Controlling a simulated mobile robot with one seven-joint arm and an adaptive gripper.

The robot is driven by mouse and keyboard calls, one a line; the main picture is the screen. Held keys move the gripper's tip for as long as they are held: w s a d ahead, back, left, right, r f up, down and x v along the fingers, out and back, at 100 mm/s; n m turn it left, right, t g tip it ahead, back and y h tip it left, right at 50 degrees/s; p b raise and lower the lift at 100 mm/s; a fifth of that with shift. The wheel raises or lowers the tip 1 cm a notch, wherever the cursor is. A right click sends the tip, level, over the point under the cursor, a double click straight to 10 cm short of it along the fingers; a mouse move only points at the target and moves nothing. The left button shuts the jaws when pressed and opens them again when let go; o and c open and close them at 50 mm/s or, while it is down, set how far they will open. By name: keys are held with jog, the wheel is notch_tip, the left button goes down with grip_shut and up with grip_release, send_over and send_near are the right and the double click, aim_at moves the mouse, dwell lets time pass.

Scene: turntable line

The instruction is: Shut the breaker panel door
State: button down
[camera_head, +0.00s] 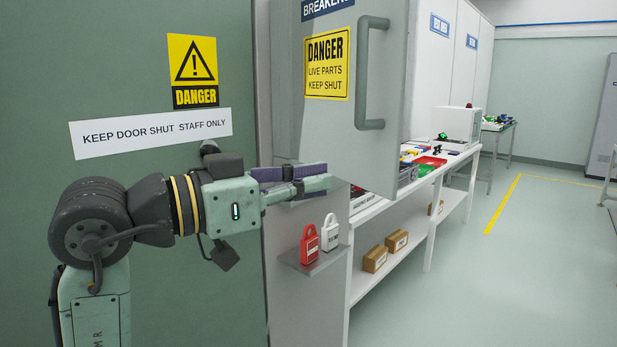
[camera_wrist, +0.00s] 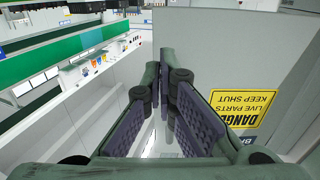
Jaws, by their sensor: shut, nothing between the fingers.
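The breaker panel door (camera_head: 392,95) is light grey, with a yellow danger sign (camera_head: 327,63) and a grey bar handle (camera_head: 372,75). It stands open, swung out from the wall. My gripper (camera_head: 326,182) is shut and empty, its fingers pointing right, overlapping the door's lower edge in the head view. The cabinet's inside is hidden.
A small shelf (camera_head: 318,262) below holds a red padlock (camera_head: 309,246) and a white padlock (camera_head: 330,234). A long white workbench (camera_head: 424,189) with parts and cartons extends behind the door. The floor (camera_head: 480,285) at right is clear.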

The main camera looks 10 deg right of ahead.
aim_at(389, 168)
jog(key=p+x, duration=0.3)
jog(key=x, duration=0.7)
jog(key=shift+w+d, duration=0.15)
jog(key=shift+d, duration=0.15)
